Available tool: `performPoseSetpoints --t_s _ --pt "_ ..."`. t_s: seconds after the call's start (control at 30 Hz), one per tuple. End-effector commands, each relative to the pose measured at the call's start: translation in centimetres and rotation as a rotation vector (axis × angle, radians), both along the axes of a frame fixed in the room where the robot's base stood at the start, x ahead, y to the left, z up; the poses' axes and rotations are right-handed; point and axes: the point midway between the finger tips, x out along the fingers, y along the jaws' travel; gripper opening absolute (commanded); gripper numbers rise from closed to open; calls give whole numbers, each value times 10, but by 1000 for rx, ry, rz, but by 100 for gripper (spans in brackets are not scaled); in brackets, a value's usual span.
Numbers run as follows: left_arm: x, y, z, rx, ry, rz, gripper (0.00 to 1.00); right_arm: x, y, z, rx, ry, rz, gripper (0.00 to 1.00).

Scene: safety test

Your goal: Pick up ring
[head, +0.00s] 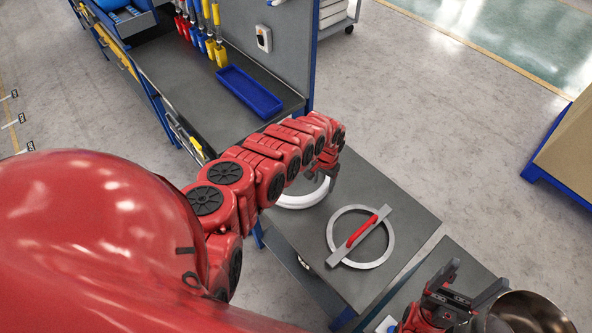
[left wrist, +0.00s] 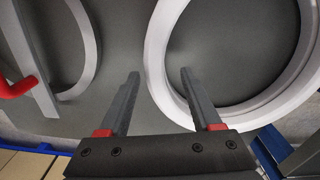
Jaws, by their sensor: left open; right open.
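A white ring (head: 301,201) lies on the dark grey table top, partly hidden by my left arm in the head view. In the left wrist view, the white ring (left wrist: 157,58) fills the right side. My left gripper (head: 322,176) is open above it. In the left wrist view, the fingers of my left gripper (left wrist: 160,76) appear on either side of the ring's near-left rim; contact is not clear. A second, grey ring (head: 389,249) with a flat bar and red handle (head: 362,231) lies beside it. My right gripper (head: 466,284) is open at the lower right.
A shiny metal bowl (head: 527,314) is beside my right gripper. A workbench with a blue tray (head: 249,91) and hanging tools (head: 212,36) stands behind. The table top (head: 410,208) is bare around the handled ring. A brown-topped table (head: 562,150) is at right.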

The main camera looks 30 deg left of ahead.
Motion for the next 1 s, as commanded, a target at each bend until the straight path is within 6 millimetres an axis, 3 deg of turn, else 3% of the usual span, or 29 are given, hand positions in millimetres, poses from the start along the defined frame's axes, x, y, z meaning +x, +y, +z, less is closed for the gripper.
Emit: performPoseSetpoints --t_s 0.1,0.47,0.83,1.0 --pt "-1 0 -9 0 2 -1 65 0 0 -1 0 0 0 80" --pt "-1 1 -12 3 0 0 65 0 0 -1 0 0 0 80" --pt "-1 1 -12 3 1 0 0 0 0 -1 0 0 0 80" --pt "-1 1 -12 3 1 0 0 0 0 -1 0 0 0 80"
